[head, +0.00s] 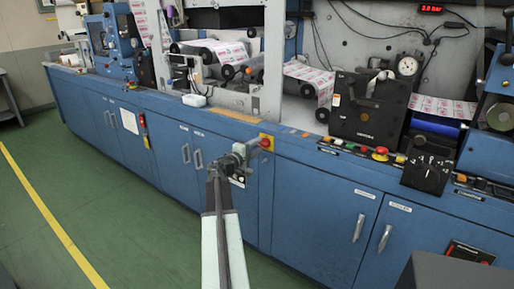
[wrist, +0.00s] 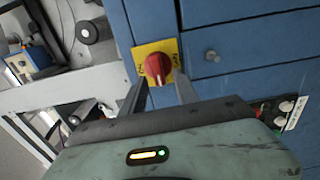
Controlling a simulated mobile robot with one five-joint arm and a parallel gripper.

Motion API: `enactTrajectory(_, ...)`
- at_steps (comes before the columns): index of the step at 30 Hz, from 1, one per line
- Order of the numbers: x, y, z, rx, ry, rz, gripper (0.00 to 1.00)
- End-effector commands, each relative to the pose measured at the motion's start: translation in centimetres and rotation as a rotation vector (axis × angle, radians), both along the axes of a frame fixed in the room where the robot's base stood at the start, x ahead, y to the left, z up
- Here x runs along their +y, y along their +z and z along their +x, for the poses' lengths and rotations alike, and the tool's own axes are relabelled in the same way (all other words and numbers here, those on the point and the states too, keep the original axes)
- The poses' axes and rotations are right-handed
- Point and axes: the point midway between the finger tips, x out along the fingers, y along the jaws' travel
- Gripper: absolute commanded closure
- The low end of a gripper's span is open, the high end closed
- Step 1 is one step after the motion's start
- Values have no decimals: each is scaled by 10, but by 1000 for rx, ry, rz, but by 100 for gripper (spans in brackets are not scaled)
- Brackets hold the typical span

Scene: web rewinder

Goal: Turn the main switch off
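The main switch is a red rotary knob (head: 265,144) on a yellow plate (wrist: 140,53), set on the upper edge of the blue cabinet front. In the wrist view the red knob (wrist: 158,66) has a raised grip that runs roughly up and down the picture. The plate's dark lettering is too small to read. My gripper (head: 248,148) is just left of the switch in the head view. In the wrist view my gripper (wrist: 160,81) is open, with one finger on each side of the knob's lower part. I cannot tell whether the fingers touch it.
Blue cabinet doors (head: 310,210) with handles fill the front below the switch. A black box (head: 368,107), a row of small buttons (head: 345,146) and a red mushroom button (head: 381,153) stand to the right. The green floor (head: 130,215) at left is clear.

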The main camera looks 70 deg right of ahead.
Motion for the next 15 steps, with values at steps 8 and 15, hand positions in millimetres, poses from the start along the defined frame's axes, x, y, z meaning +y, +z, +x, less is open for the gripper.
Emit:
enactTrajectory(8,49,0,11,0,2,0,64)
enactTrajectory(15,72,0,19,0,0,0,64)
